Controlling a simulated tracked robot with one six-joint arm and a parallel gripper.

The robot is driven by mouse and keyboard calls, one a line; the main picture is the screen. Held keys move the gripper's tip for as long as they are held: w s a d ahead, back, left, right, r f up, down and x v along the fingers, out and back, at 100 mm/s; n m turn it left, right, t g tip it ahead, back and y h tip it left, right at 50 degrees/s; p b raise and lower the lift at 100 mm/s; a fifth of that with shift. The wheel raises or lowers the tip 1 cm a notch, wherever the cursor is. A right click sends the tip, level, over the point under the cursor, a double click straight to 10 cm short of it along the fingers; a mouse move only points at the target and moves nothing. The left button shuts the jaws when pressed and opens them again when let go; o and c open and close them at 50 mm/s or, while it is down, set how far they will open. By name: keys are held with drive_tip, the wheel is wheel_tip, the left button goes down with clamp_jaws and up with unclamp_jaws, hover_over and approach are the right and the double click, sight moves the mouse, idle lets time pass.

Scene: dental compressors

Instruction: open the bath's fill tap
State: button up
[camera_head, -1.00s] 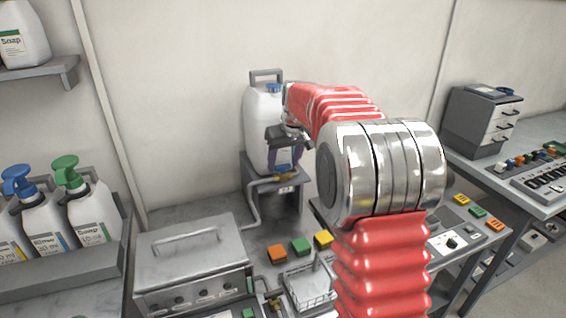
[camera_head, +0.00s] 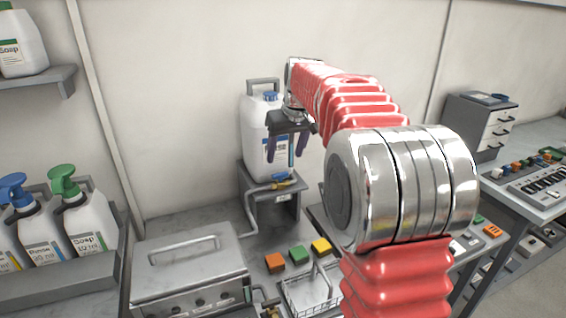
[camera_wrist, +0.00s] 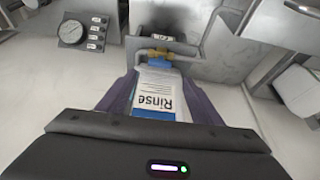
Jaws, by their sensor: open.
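The bath (camera_head: 185,262) is a grey lidded metal box on the bench at lower left. The fill tap (camera_head: 284,185) is brass with a blue handle, on a pipe below the white Rinse canister (camera_head: 255,128). The tap also shows in the wrist view (camera_wrist: 153,54), beyond my fingertips. My gripper (camera_head: 287,152) is open and points down in front of the canister, above the tap and apart from it. In the wrist view, the Rinse label (camera_wrist: 158,98) shows between my fingers (camera_wrist: 160,84).
The canister stands on a grey stand (camera_head: 272,207). Orange, green and yellow blocks (camera_head: 299,252) and a wire basket (camera_head: 310,290) are beside the bath. Pump bottles (camera_head: 85,220) stand in a rack at left. A drawer unit (camera_head: 485,125) is at right.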

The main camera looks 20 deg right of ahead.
drive_tip(key=v, duration=0.5)
drive_tip(key=shift+r, duration=0.1)
idle(0.4)
drive_tip(key=s+a+f+m, duration=0.1)
drive_tip(key=s+f+m, duration=0.1)
drive_tip(key=s+f, duration=0.3)
drive_tip(key=s+a+f, duration=0.2)
drive_tip(key=s+a, duration=0.2)
drive_tip(key=s, duration=0.5)
drive_tip(key=s+a+f+n, duration=0.1)
drive_tip(key=s+a, duration=0.3)
drive_tip(key=s, duration=0.6)
drive_tip(key=s+a+f+t, duration=0.1)
drive_tip(key=s+a+f, duration=0.3)
drive_tip(key=s, duration=0.6)
drive_tip(key=shift+a+n, duration=0.4)
drive_tip(key=shift+a, duration=0.05)
